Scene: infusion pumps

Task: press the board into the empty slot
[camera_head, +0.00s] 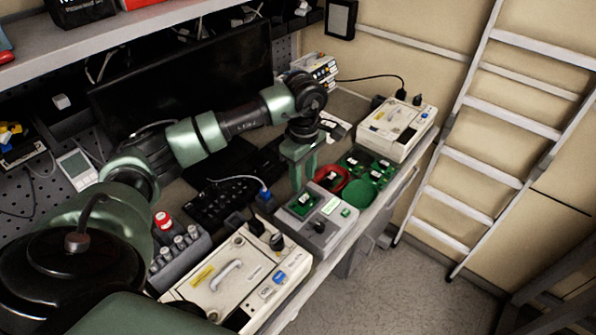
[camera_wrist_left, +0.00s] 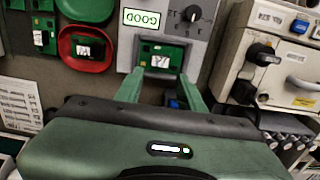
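A grey test unit (camera_head: 322,236) stands on the bench with a lit display (camera_head: 330,206), which reads GOOD upside down in the wrist view (camera_wrist_left: 141,18). A green board (camera_head: 302,202) with a white label lies in the recess of this unit; it also shows in the wrist view (camera_wrist_left: 163,57). My left gripper (camera_head: 298,180) points down just behind this board. Its two fingers (camera_wrist_left: 160,82) are spread apart near the board's edge, with no board visibly lifted between them. I cannot make out an empty slot. My right gripper is out of view.
A red dish (camera_wrist_left: 85,66) holding a board and a green dish (camera_head: 365,194) stand beside the unit, with several boards (camera_head: 379,168) behind. Cream pump boxes stand at front (camera_head: 222,292) and back (camera_head: 390,142). A grey rack (camera_head: 176,262) of cylinders stands left.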

